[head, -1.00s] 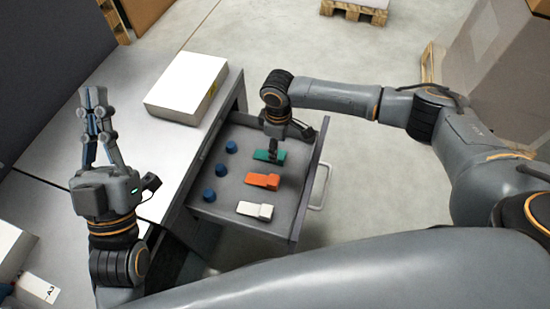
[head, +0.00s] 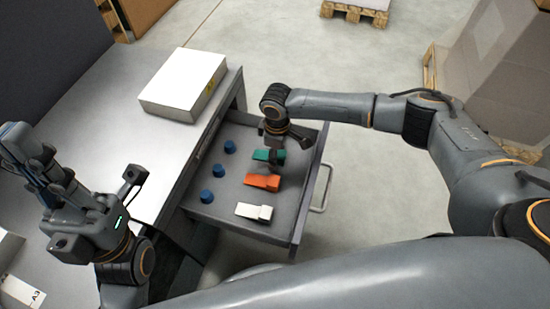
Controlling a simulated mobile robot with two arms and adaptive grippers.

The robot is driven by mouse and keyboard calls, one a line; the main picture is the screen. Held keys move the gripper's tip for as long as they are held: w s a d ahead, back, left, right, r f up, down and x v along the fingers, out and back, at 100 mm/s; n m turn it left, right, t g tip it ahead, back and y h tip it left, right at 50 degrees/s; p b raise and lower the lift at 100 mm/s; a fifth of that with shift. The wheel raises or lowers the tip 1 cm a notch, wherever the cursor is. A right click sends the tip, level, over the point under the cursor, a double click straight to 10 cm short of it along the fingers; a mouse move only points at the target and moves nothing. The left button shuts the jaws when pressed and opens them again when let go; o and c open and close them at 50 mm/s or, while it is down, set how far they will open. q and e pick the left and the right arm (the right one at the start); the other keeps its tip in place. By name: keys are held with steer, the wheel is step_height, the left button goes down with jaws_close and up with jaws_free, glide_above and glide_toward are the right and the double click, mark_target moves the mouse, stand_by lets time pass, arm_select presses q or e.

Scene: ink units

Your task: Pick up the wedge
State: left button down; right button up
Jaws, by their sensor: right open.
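Three wedge-shaped pieces lie in the open drawer: a green wedge (head: 260,155) at the back, an orange wedge (head: 262,181) in the middle and a white wedge (head: 254,212) at the front. My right gripper (head: 277,153) points down at the right end of the green wedge, open. It partly hides that end, and I cannot tell whether the fingers touch it. My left gripper (head: 22,150) is raised over the left side of the desk, away from the drawer. Its fingers overlap in this view, so their opening is unclear.
Several blue round knobs (head: 218,170) stand along the drawer's left side. The grey drawer (head: 225,205) has a handle (head: 322,190) on its right. A white box (head: 184,86) lies on the desk (head: 110,115). The middle of the desktop is clear.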

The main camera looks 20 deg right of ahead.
steer(key=c, duration=1.3)
steer(key=shift+o, duration=0.2)
steer(key=shift+r, duration=0.15)
